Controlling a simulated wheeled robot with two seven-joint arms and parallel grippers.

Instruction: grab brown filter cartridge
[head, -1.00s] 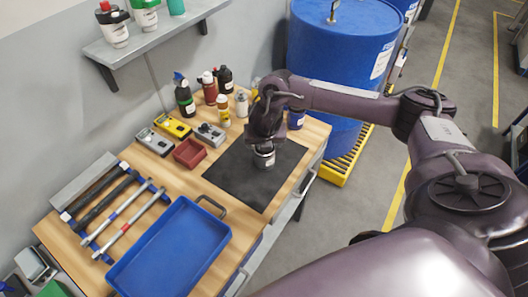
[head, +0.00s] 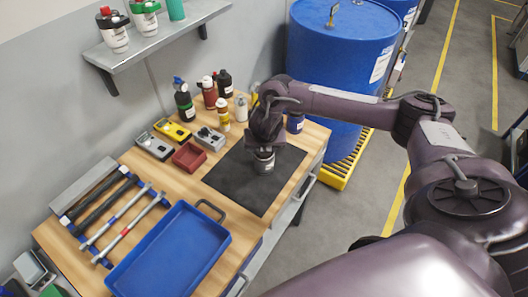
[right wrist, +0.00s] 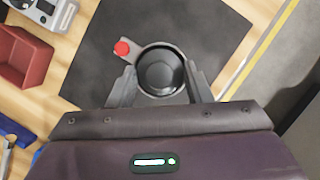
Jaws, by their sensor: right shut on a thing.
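My right gripper (head: 264,148) reaches down over the black mat (head: 236,180) on the workbench. It is shut on a pale grey canister (head: 264,164) with a label on its side. In the right wrist view the canister (right wrist: 160,72) shows from above, upright between the two fingers, with a dark round top and a red knob at its upper left. The canister stands on the mat or just above it; I cannot tell which. I see no thing that is clearly a brown filter cartridge. A brown bottle (head: 209,94) stands at the back of the bench. My left gripper is out of view.
A red bin (head: 188,157), yellow and grey meters and several bottles stand behind the mat. A blue tray (head: 170,255) and a tool rack lie at the front left. A blue drum (head: 335,65) stands beyond the bench. The mat around the canister is clear.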

